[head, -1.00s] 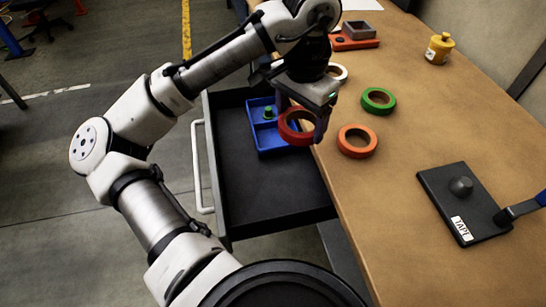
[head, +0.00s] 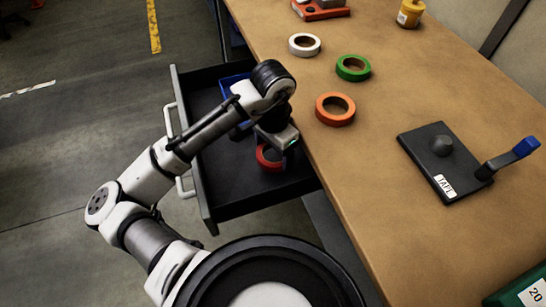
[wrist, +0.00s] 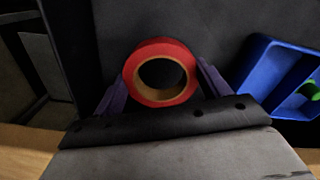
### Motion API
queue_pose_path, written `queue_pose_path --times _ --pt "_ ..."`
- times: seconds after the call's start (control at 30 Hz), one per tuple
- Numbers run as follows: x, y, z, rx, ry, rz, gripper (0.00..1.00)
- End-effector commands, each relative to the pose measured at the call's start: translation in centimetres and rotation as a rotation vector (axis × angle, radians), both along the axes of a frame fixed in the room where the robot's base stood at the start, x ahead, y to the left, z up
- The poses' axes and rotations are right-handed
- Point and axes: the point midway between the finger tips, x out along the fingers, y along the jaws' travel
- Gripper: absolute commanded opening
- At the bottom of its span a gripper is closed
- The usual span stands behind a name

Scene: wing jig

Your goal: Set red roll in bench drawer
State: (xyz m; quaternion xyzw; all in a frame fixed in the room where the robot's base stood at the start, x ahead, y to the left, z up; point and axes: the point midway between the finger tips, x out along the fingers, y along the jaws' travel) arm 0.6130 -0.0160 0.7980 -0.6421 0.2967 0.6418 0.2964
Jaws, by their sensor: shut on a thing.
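The red roll (wrist: 161,73) is between the two fingers of my gripper (wrist: 160,90) in the wrist view, with the dark drawer floor behind it. My gripper is shut on it. In the head view the red roll (head: 269,157) shows below my gripper (head: 272,150), within the outline of the open bench drawer (head: 240,195). My wrist hides part of the roll and the fingertips there. I cannot tell whether the roll touches the drawer floor.
A blue divided tray (wrist: 257,72) with a green item lies in the drawer beside the roll. The drawer's front part is clear.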

Motion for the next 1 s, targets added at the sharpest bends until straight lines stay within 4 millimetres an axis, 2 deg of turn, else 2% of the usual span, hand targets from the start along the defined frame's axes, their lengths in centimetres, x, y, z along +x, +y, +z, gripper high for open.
queue_pose_path --times 0.1,0.23,0.63,0.67,0.8,1.0 --pt "0.0 0.0 -1.8 0.000 0.003 0.003 0.52" --pt "0.0 0.0 -3.2 0.000 0.001 0.002 0.52" --pt "0.0 0.0 -3.8 -0.001 0.001 0.001 0.52" --pt "0.0 0.0 -3.8 -0.001 0.001 0.001 0.76" --pt "0.0 0.0 -3.7 -0.001 0.001 0.001 0.94" --pt "0.0 0.0 -3.7 -0.001 0.001 0.001 0.97"
